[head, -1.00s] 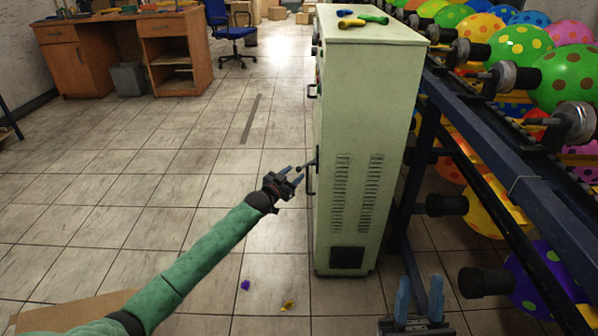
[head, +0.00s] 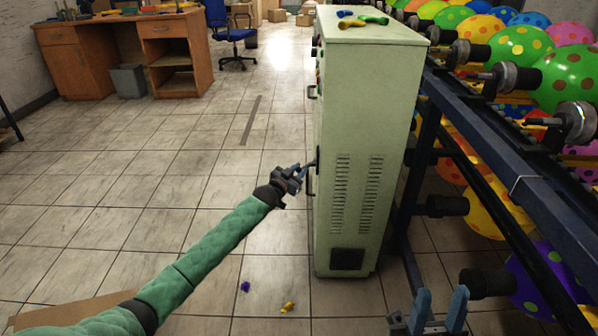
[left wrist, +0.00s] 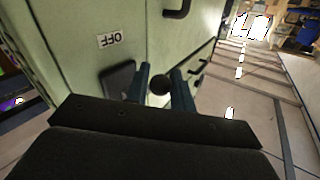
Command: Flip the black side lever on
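The black side lever (head: 310,164) is on the left face of the pale green cabinet (head: 364,130). In the left wrist view its round black knob (left wrist: 160,85) shows between my two fingers, beside a dark plate (left wrist: 117,80) and a label reading OFF (left wrist: 108,40). My left gripper (head: 301,171) is at the lever, its fingers closed in on both sides of the knob; it also shows in the left wrist view (left wrist: 161,88). The lever's shaft is mostly hidden. My right gripper (head: 438,308) is open and empty at the bottom, right of the cabinet.
Door handles (head: 312,91) stick out from the same cabinet face. A dark blue rack (head: 500,160) with rollers and balloons stands close on the right. Deflated balloons lie on the cabinet top and a few on the floor (head: 288,307).

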